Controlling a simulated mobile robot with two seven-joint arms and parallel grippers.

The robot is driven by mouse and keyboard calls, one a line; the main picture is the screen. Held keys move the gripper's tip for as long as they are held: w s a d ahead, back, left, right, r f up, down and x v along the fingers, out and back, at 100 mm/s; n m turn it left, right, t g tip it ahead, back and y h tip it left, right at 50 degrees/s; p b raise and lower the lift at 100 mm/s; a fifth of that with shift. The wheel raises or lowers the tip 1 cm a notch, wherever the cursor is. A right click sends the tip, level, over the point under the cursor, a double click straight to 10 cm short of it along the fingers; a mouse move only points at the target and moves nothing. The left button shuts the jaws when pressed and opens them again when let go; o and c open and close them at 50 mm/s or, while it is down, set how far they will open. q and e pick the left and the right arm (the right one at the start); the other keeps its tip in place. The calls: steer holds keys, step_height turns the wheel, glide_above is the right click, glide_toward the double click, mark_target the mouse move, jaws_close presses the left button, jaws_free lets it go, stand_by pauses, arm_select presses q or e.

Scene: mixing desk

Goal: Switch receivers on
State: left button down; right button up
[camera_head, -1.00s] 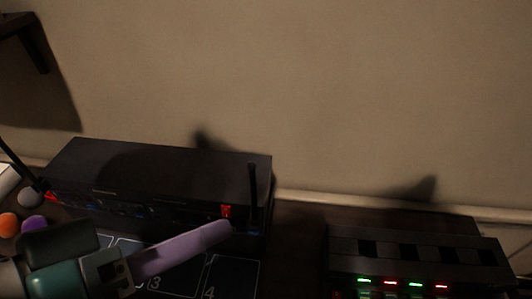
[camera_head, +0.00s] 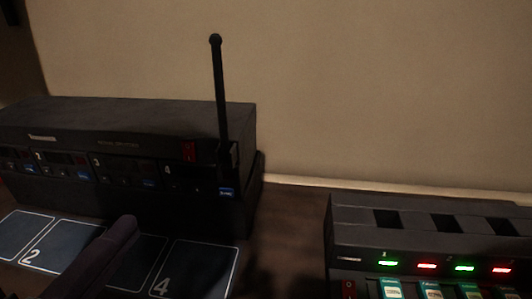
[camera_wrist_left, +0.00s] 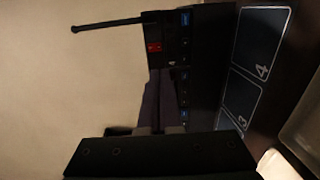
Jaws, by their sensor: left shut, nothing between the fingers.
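The black receiver rack (camera_head: 120,125) stands at the left against the wall, its displays dark. A small red switch (camera_head: 189,151) sits near the right end of its front. A black antenna (camera_head: 220,100) rises from that end. My left gripper (camera_head: 124,228) is shut and empty, in front of the rack and below and left of the switch. In the left wrist view, its purple fingers (camera_wrist_left: 155,100) point toward the rack front, and the red switch (camera_wrist_left: 154,47) shows beyond their tips. No contact can be made out. My right gripper is in neither view.
A black charger (camera_head: 430,235) with green and red lights stands at the right, holding several items. Its own red switch (camera_head: 349,289) is at its lower left. Numbered pads (camera_head: 193,268) lie before the rack. A gap separates rack and charger.

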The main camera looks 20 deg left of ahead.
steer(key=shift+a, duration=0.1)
arm_select(q)
steer(key=p, duration=0.2)
glide_toward(189, 161)
steer(key=x, duration=0.7)
steer(key=shift+r, duration=0.1)
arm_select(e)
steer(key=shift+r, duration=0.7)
arm_select(q)
steer(key=f+b, duration=0.1)
steer(key=b, duration=0.3)
steer(key=shift+w+f+t, duration=0.15)
steer(key=shift+f+t, duration=0.1)
steer(key=shift+t, duration=0.15)
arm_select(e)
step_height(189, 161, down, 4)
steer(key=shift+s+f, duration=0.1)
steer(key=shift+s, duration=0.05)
arm_select(q)
steer(key=shift+r+y, duration=0.3)
steer(key=shift+r, duration=0.1)
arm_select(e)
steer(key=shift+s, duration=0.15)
